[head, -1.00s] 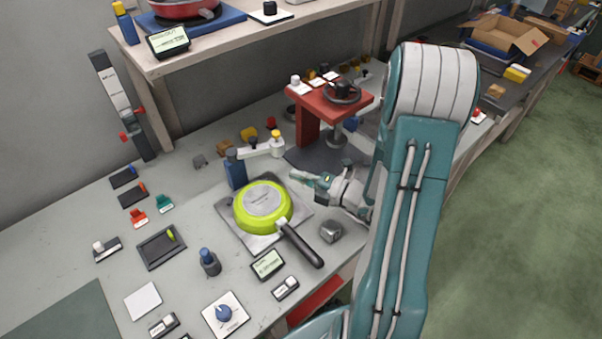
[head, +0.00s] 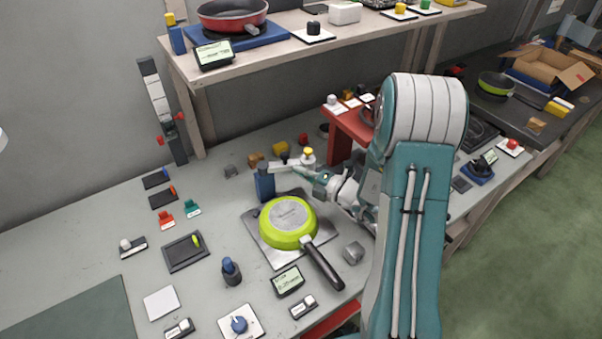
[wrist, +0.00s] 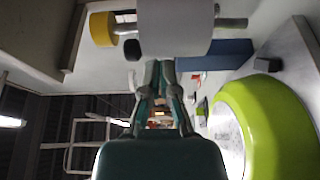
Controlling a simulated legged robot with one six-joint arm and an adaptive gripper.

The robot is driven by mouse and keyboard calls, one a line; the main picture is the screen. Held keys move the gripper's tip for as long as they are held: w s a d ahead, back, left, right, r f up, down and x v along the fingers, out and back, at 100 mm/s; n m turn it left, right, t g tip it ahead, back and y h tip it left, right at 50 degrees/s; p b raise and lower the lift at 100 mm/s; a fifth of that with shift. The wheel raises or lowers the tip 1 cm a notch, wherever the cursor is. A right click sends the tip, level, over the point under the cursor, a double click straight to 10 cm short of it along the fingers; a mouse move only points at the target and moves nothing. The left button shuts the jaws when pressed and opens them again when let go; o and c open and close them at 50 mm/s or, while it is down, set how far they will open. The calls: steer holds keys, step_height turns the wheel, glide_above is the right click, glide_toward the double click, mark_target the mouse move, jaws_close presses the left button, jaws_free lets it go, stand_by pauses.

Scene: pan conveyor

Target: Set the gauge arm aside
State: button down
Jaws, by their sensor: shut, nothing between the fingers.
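The gauge arm (head: 283,163) is a pale bar on a blue post (head: 265,184), with a yellow knob (head: 308,152) at its free end. It reaches across behind the pan. In the wrist view its pale end block (wrist: 175,25) looms close ahead of the fingers, beside the yellow knob (wrist: 102,28). My gripper (head: 302,171) is shut and empty, right at the bar's near side; I cannot tell whether it touches. In the wrist view my gripper (wrist: 160,68) points at the block. A lime-green pan (head: 272,232) lies upside down on a metal plate (head: 262,248).
The pan's black handle (head: 322,264) points to the front right, next to a small metal block (head: 354,252). A red stand (head: 341,138) is behind my arm. Small coloured blocks (head: 279,148) sit behind the gauge arm.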

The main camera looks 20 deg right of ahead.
steer(key=shift+w+d+n+g+y, duration=0.35)
steer(key=shift+w+y, duration=0.1)
steer(key=shift+w, duration=0.1)
steer(key=shift+w+d+n+g+y, duration=0.2)
steer(key=shift+w+n+g+y, duration=0.15)
steer(key=shift+w+y, duration=0.15)
steer(key=shift+s, duration=0.1)
